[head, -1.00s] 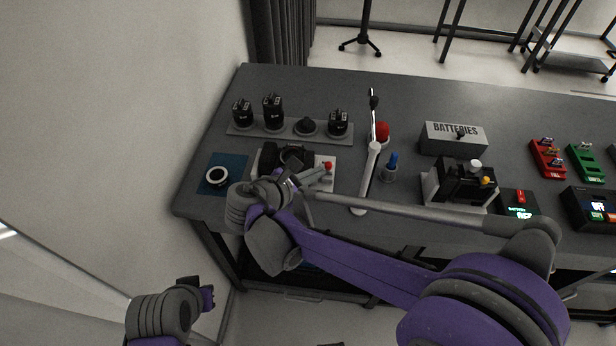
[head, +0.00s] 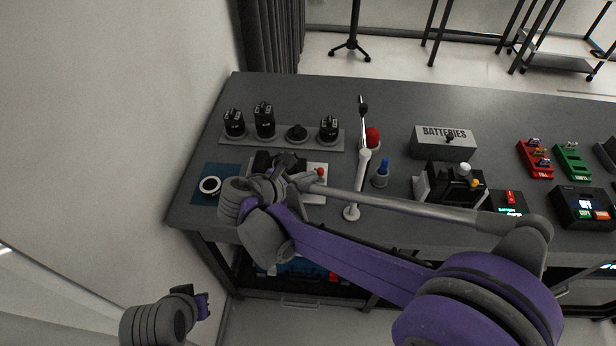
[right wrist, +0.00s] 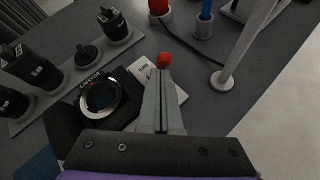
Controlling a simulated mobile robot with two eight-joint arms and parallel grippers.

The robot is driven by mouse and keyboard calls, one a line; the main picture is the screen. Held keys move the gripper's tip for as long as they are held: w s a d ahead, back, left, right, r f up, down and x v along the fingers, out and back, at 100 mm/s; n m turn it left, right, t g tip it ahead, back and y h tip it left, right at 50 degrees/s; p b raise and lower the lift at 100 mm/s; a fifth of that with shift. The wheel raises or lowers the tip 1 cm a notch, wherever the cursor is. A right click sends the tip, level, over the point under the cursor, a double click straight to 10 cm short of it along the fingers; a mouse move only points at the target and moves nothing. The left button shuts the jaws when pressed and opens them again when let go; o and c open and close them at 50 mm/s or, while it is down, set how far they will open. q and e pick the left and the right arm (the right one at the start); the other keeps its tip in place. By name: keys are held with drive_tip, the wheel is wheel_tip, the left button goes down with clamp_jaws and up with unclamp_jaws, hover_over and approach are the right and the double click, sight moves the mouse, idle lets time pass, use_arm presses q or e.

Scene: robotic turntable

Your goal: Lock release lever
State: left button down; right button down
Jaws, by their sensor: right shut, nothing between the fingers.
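The lever's red knob (head: 320,171) stands on a white plate (head: 316,196) beside a dark camera-like device, near the table's left front. The device shows a round lens mount (right wrist: 100,93) in the right wrist view. My right gripper (head: 306,176) is shut and empty, just left of the knob. In the right wrist view its fingers (right wrist: 163,95) point at the red knob (right wrist: 164,60), which shows just past their tips; I cannot tell whether they touch it. The fingers hide the lever's stem. My left gripper (head: 202,304) is low at the left, off the table; its jaw opening is unclear.
A grey rack (head: 282,139) of black lenses stands behind the device. A blue mat (head: 229,172) with a white ring (head: 210,186) lies left. A white lamp-like stand (head: 357,185), a red object (head: 373,137) and a blue one (head: 383,168) stand close on the right.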

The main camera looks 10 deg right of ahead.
drive_tip(key=w+r+g+p, duration=0.1)
drive_tip(key=w+n+g+y+p, duration=0.1)
drive_tip(key=g, duration=0.1)
drive_tip(key=shift+w+d+r, duration=0.3)
drive_tip(key=shift+d+r, duration=0.05)
drive_tip(key=shift+d, duration=0.05)
drive_tip(key=shift+w+d+r+n+g+y+p, duration=0.15)
drive_tip(key=shift+w+n+g+y, duration=0.15)
drive_tip(key=shift+w+g, duration=0.2)
drive_tip(key=shift+w+d+f+n+g+y+p, duration=0.1)
drive_tip(key=shift+w+n+g+y+p, duration=0.1)
drive_tip(key=shift+w+g+y, duration=0.25)
drive_tip(key=shift+w+d+g, duration=0.1)
drive_tip(key=shift+w+g, duration=0.25)
drive_tip(key=shift+g, duration=0.3)
drive_tip(key=shift+r, duration=0.1)
drive_tip(key=shift+r+p, duration=0.35)
drive_tip(key=shift+r, duration=0.35)
drive_tip(key=shift+s, duration=0.1)
